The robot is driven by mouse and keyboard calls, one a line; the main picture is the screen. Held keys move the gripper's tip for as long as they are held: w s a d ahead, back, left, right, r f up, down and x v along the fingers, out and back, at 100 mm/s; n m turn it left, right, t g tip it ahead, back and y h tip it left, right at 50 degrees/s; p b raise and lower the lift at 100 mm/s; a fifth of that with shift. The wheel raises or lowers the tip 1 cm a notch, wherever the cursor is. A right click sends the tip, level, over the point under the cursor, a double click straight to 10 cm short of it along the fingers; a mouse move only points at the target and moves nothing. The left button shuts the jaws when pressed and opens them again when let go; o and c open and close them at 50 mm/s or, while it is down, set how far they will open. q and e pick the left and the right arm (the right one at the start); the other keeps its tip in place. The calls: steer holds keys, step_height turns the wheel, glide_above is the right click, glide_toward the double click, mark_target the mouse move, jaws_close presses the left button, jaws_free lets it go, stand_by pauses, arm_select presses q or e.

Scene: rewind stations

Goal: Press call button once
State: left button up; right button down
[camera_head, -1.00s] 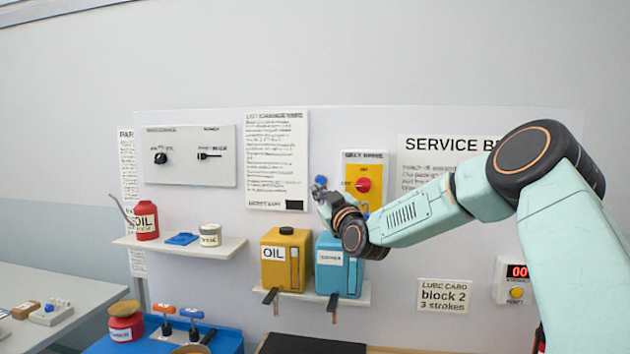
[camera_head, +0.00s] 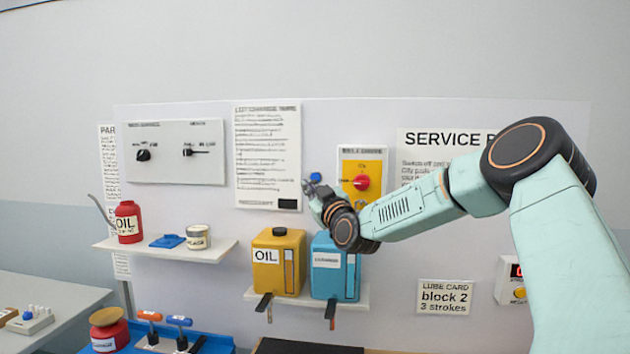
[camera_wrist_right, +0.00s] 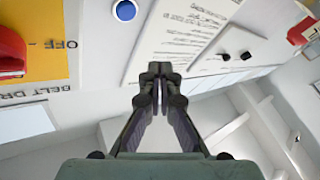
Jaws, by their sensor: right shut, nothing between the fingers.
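A small round blue button (camera_head: 315,177) is on the wall panel, left of the yellow switch plate. No label on it can be read, so I cannot confirm that it is the call button. It also shows in the right wrist view (camera_wrist_right: 125,10), at the top edge. My right gripper (camera_head: 311,187) is just below and left of the button in the head view. In the wrist view its fingers (camera_wrist_right: 159,75) are together and empty, with the button beyond them and to the left. The fingertips appear apart from it. My left gripper is not in view.
The yellow switch plate (camera_head: 353,160) with a red knob is right of the button. A text sheet (camera_head: 268,150) hangs left of it. Below stand a yellow oil can (camera_head: 266,262) and a blue can (camera_head: 325,285). A box with a yellow button (camera_head: 519,293) is at right.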

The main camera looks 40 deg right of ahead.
mark_target(315, 178)
steer(key=w+d+b, duration=0.2)
steer(key=w+d, duration=0.3)
steer(key=d, duration=0.1)
stand_by(0.3)
steer(key=shift+a+r, duration=0.1)
steer(key=shift+w, duration=0.1)
stand_by(0.6)
stand_by(0.3)
stand_by(0.3)
steer(key=shift+w+d, duration=0.25)
steer(key=shift+d, duration=0.2)
